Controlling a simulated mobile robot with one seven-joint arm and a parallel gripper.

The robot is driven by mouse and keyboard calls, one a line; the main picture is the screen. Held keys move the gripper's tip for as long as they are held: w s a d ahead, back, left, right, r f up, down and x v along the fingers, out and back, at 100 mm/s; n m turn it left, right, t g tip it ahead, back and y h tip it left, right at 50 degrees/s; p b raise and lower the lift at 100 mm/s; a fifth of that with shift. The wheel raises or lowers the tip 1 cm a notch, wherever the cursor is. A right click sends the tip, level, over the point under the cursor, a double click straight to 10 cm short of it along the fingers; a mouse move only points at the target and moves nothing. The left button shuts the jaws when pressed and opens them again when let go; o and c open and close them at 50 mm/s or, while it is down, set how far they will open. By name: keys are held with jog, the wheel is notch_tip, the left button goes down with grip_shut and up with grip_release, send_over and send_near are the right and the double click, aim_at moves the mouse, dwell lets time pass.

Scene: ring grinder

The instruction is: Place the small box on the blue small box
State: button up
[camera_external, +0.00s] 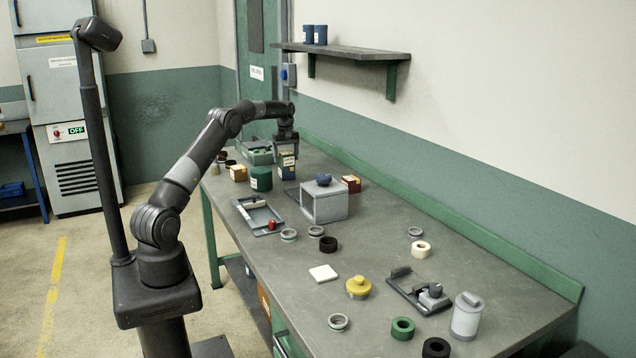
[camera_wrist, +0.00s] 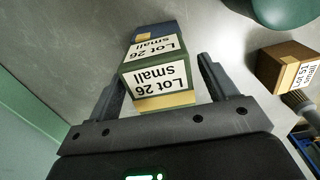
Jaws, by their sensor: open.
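A small green box (camera_wrist: 155,76) with a yellow band and a white "Lot 26 small" label is between my gripper's fingers. A blue small box (camera_wrist: 152,32) with a similar label is directly beyond it in the wrist view. In the external view the blue small box (camera_external: 287,170) stands on the bench, and the small box (camera_external: 287,158) appears to rest on top of it, roughly lined up. My gripper (camera_wrist: 160,68) is open, with one finger on each side of the small box. It points down over the stack (camera_external: 286,150). The contact between the boxes is hard to see.
A green cylinder (camera_external: 261,179) and a brown labelled box (camera_external: 238,173) stand left of the stack. A grey box (camera_external: 325,204) with a blue item on top and a red-brown box (camera_external: 351,184) are to the right. A wall shelf (camera_external: 345,52) hangs above the bench.

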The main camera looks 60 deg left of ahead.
aim_at(286, 152)
jog(key=shift+r, duration=0.15)
notch_tip(286, 152, up, 12)
dwell(0.5)
jog(key=shift+r, duration=0.1)
